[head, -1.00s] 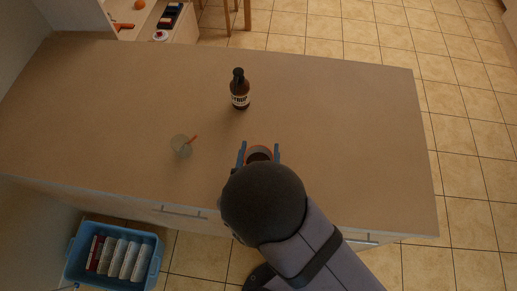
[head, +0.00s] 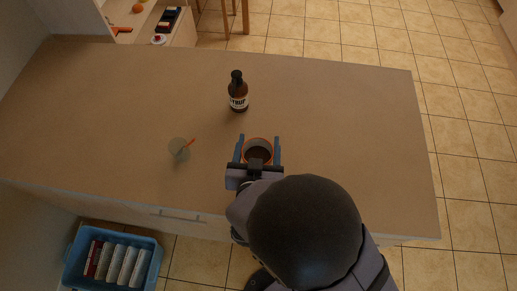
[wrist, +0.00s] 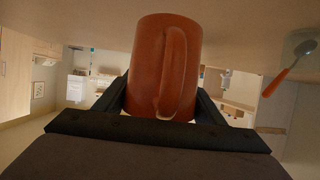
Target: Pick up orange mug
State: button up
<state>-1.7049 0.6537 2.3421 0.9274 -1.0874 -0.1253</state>
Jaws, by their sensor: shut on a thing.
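The orange mug (wrist: 148,72) fills the middle of the wrist view, its handle facing the camera. In the head view the mug (head: 259,143) shows its round rim and dark inside from above, near the counter's front. My gripper (head: 258,147) has one blue finger on each side of the mug and is shut on it. In the wrist view the dark fingers reach to both sides of the mug's body. I cannot tell from these views whether the mug touches the counter.
A brown syrup bottle (head: 238,92) stands upright behind the mug. A clear glass (head: 179,150) with an orange-handled utensil (head: 190,143) is to the left. The counter (head: 340,130) is bare on the right. A blue bin (head: 146,271) with several cases sits on the floor at lower left.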

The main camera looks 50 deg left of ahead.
jog(key=shift+r, duration=2.25)
